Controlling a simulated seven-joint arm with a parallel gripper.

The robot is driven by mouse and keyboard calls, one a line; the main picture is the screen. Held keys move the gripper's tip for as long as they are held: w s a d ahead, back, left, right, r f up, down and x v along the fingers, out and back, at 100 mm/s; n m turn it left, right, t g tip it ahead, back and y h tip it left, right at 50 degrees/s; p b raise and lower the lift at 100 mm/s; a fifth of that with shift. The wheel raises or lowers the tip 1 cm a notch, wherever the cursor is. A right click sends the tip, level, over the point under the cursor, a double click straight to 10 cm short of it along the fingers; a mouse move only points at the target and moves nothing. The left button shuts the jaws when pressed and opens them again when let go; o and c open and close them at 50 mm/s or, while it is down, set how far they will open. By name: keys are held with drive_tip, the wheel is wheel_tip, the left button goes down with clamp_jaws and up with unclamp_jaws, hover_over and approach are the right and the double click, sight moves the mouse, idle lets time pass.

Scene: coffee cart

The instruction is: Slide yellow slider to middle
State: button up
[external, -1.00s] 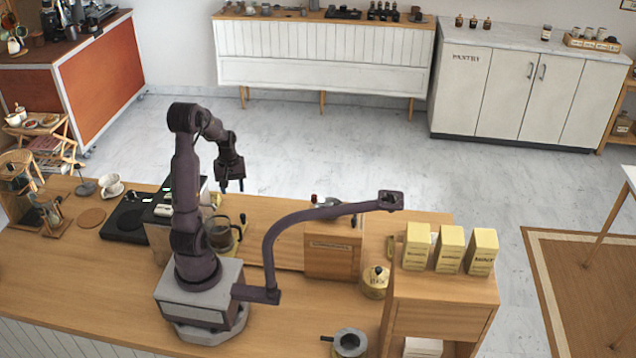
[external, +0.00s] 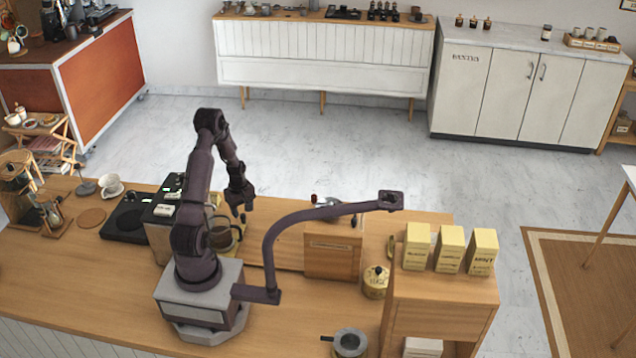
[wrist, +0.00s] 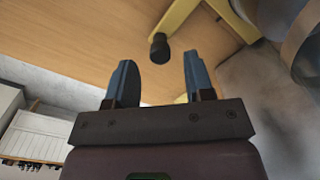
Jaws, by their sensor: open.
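My gripper (external: 242,208) is open and empty, low over the counter beside the glass carafe (external: 221,236). In the wrist view its two blue fingers (wrist: 161,75) are spread apart. A yellow bar (wrist: 178,18) ending in a black knob (wrist: 159,48) lies just beyond the fingertips, with the knob lined up with the gap between them. The knob looks apart from both fingers. I take this yellow part to be the slider, but its track and its position along it cannot be told. In the external view a little yellow (external: 238,236) shows beside the carafe.
A dark machine (external: 165,205) stands left of the carafe. Yellow packets (external: 449,250) stand on a wooden shelf (external: 445,290). Bare counter (external: 90,285) lies at the front left.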

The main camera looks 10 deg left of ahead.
sight(243, 215)
drive_tip(key=shift+f, duration=1.75)
clamp_jaws()
drive_tip(key=d, duration=1.8)
drive_tip(key=shift+r, duration=0.1)
unclamp_jaws()
